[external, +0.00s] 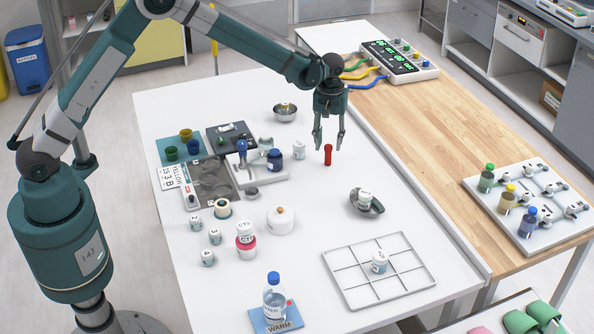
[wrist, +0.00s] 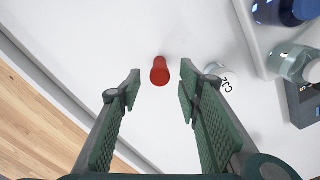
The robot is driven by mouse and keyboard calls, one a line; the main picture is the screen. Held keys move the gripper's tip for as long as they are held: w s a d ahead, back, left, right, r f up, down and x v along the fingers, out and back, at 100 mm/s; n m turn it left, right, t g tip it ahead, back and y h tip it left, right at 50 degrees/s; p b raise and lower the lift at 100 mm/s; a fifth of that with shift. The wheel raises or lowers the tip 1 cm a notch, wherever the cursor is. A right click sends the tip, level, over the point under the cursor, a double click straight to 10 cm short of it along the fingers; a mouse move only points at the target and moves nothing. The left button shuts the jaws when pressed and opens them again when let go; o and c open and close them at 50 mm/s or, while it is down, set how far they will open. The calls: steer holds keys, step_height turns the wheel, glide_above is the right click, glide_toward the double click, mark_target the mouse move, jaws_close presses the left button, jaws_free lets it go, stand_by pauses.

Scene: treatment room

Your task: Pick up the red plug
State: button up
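The red plug (external: 328,155) is a small red cylinder standing upright on the white table (external: 400,215). In the wrist view the red plug (wrist: 159,71) shows just beyond and between the fingertips. My gripper (external: 329,140) points down above the plug, with one finger on each side in the external view. In the wrist view my gripper (wrist: 160,82) is open and empty, with clear gaps between the fingers and the plug. The fingers do not appear to touch it.
A small white labelled jar (external: 299,150) stands just left of the plug; it also shows beside the right finger in the wrist view (wrist: 219,72). The table right of the plug is clear.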

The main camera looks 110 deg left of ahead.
mark_target(328, 155)
steer(key=shift+d+f, duration=0.1)
steer(key=shift+f, duration=2.05)
steer(key=c, duration=0.7)
